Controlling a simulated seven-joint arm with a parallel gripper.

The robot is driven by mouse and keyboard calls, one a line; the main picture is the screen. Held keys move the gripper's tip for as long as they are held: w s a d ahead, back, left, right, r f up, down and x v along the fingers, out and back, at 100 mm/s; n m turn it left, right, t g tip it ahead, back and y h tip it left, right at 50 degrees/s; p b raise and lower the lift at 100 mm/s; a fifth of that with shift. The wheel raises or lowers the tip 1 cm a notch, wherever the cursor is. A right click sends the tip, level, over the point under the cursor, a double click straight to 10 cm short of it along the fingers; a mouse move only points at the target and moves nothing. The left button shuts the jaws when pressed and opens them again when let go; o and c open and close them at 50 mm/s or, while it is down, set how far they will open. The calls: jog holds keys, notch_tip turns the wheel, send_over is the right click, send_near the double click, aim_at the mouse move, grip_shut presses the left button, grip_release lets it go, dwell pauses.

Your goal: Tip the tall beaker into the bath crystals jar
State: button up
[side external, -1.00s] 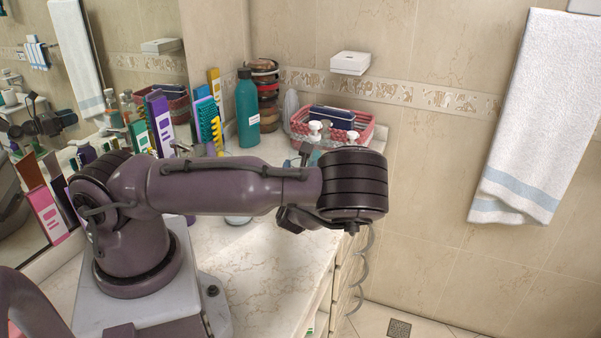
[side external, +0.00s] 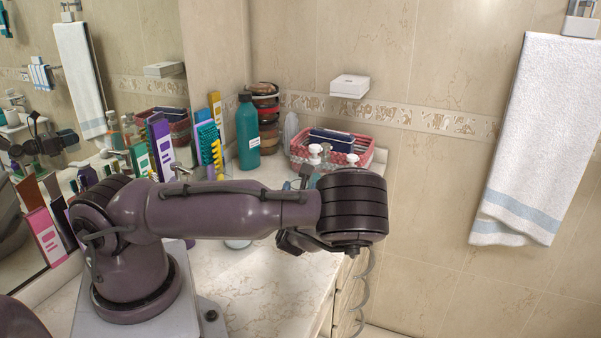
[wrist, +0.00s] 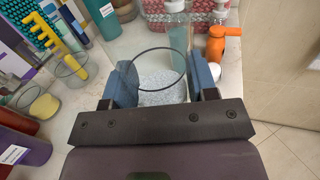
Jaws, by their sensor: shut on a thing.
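My gripper (wrist: 162,80) shows in the wrist view with its two blue fingers on either side of a clear glass vessel, which looks like the tall beaker (wrist: 157,48). The fingers are shut on it. Its dark round rim shows between them. Pale, grainy material (wrist: 163,88) shows through the glass; I cannot tell whether it lies inside the beaker or behind it. I cannot make out the bath crystals jar for certain. In the side view my arm hides most of the gripper and the beaker.
An orange bottle (wrist: 222,43) stands right of the fingers, by the counter edge. A pink basket (side external: 301,153) and a teal bottle (side external: 247,133) stand at the back. A clear cup with a yellow comb (wrist: 71,68) is at left. Front counter (side external: 265,290) is bare.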

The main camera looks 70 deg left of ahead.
jog(key=shift+s+a, duration=0.2)
jog(key=shift+a, duration=0.1)
jog(key=s+a+n+g, duration=0.7)
jog(key=s+n+g, duration=0.2)
jog(key=g, duration=0.4)
jog(key=shift+s+a+f+g+y, duration=0.2)
jog(key=shift+s+f+g+y, duration=0.15)
jog(key=shift+s, duration=0.4)
